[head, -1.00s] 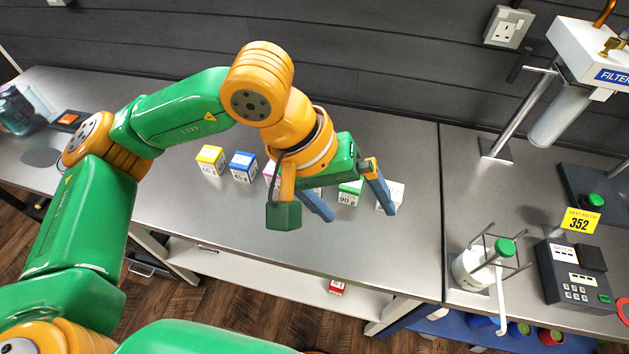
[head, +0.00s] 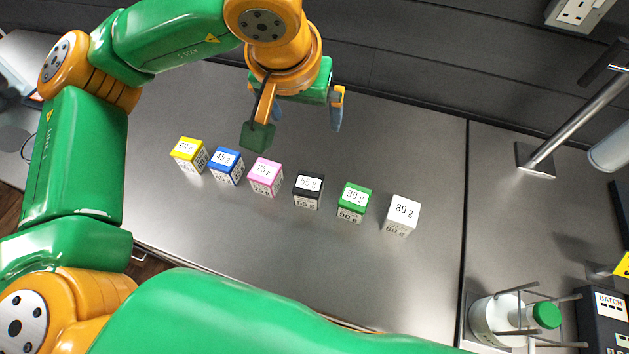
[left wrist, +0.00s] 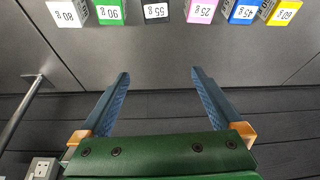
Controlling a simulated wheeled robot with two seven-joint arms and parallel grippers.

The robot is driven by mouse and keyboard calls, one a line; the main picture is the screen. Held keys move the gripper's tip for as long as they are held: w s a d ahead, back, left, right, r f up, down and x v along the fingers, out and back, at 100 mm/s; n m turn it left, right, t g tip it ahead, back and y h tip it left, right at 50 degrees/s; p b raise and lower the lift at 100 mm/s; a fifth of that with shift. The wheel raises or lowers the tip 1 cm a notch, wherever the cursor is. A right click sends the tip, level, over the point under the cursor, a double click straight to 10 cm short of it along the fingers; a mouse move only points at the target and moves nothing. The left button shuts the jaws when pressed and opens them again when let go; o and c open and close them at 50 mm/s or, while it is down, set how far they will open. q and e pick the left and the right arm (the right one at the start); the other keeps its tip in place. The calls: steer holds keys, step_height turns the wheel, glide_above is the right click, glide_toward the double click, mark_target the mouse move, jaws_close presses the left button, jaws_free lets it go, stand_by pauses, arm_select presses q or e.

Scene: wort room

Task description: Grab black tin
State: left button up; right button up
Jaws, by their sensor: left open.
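The black tin (head: 308,190), labelled 55 g, stands upright in a row of coloured tins on the grey bench. In the left wrist view the black tin (left wrist: 155,10) is at the top edge, partly cut off, ahead of the gap between the fingers. My left gripper (head: 297,137) is open and empty, behind the row and apart from the tins. Its two blue-padded fingers (left wrist: 160,82) are spread wide in the left wrist view. My right gripper does not show.
Yellow (head: 190,155), blue (head: 227,166) and pink (head: 265,177) tins stand left of the black one; green (head: 354,203) and white (head: 401,216) stand right. A bottle in a wire stand (head: 497,322) is at lower right. The bench (head: 250,235) before the row is clear.

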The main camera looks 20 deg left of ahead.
mark_target(308, 183)
arm_select(q)
steer(key=f+b, duration=1)
steer(key=f, duration=0.1)
steer(key=f+b, duration=0.6)
steer(key=shift+s+f, duration=0.1)
steer(key=shift+s, duration=0.15)
steer(key=shift+w+f+p, duration=0.1)
steer(key=shift+f+p, duration=0.1)
steer(key=shift+p, duration=0.15)
steer(key=p+x, duration=0.1)
steer(key=x, duration=0.4)
steer(key=shift+f+p, duration=0.3)
steer(key=shift+p, duration=0.05)
steer(key=shift+f, duration=0.25)
steer(key=c, duration=1.5)
